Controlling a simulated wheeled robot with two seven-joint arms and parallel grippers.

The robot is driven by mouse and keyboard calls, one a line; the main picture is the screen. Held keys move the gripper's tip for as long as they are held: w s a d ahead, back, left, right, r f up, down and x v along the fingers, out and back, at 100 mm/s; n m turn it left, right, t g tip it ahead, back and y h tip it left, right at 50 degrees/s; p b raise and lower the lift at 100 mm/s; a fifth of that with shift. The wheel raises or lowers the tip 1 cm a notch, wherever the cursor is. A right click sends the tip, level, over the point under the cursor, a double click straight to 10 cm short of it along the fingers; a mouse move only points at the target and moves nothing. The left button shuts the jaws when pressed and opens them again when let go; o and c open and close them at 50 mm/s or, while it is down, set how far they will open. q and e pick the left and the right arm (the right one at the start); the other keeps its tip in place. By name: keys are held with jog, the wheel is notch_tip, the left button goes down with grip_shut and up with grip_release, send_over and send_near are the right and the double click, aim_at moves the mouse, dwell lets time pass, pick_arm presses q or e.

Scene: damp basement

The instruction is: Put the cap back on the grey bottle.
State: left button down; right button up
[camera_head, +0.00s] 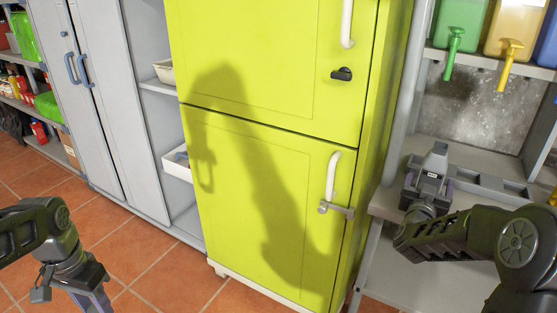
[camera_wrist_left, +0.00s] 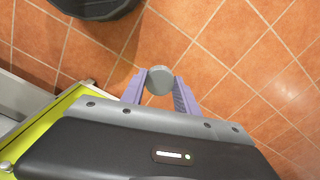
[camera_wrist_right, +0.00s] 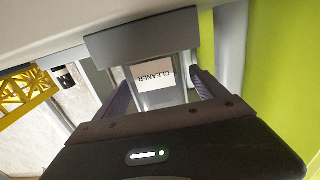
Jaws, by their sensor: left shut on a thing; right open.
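The grey bottle (camera_head: 433,165) stands on the grey workbench at the right in the head view. Its label reading CLEANER (camera_wrist_right: 154,74) shows upside down in the right wrist view. My right gripper (camera_head: 424,205) is open at the bottle, with a finger to either side of it in the right wrist view (camera_wrist_right: 163,90). I cannot tell whether the fingers touch it. My left gripper (camera_head: 94,299) is low at the left in the head view. In the left wrist view (camera_wrist_left: 160,90) it is shut on a round grey cap (camera_wrist_left: 161,78), held above the floor.
A lime-green fridge (camera_head: 262,190) with white handles fills the middle. Grey cabinets (camera_head: 100,110) stand to its left. Dispensers with green (camera_head: 453,48) and yellow (camera_head: 508,60) taps sit above the workbench (camera_head: 400,203). A yellow lattice piece (camera_wrist_right: 25,90) lies near the bottle. The tiled floor by my left gripper is open.

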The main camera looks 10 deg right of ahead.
jog(key=shift+c, duration=0.2)
jog(key=c, duration=1.7)
